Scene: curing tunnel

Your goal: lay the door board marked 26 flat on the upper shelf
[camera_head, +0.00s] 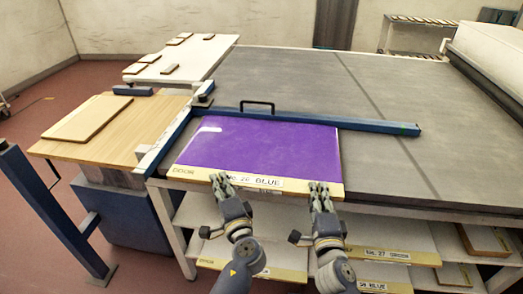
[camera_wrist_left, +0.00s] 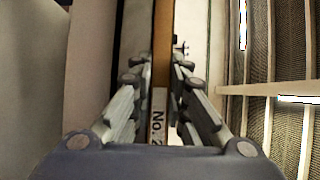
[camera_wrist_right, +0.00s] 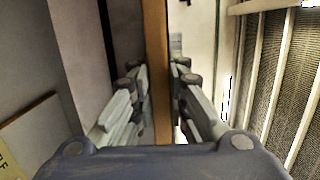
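The door board marked 26 (camera_head: 260,145) has a purple top face and a pale front edge with a "No. 26 BLUE" label. It lies flat on the grey table top (camera_head: 390,160) at its front left. My left gripper (camera_head: 221,180) is shut on its front edge, left of the label's middle; part of the label shows between the fingers in the left wrist view (camera_wrist_left: 160,75). My right gripper (camera_head: 318,188) is shut on the same edge near its right end. In the right wrist view the board's edge (camera_wrist_right: 156,70) runs between the fingers. White shelves (camera_head: 290,220) show under the table, partly hidden by my arms.
Other boards lie on the shelves below, one labelled No. 27 (camera_head: 385,254). A blue bar (camera_head: 370,126) with a black handle crosses the table behind the board. A wooden side table (camera_head: 120,145) at left holds a pale board. The grey top to the right is clear.

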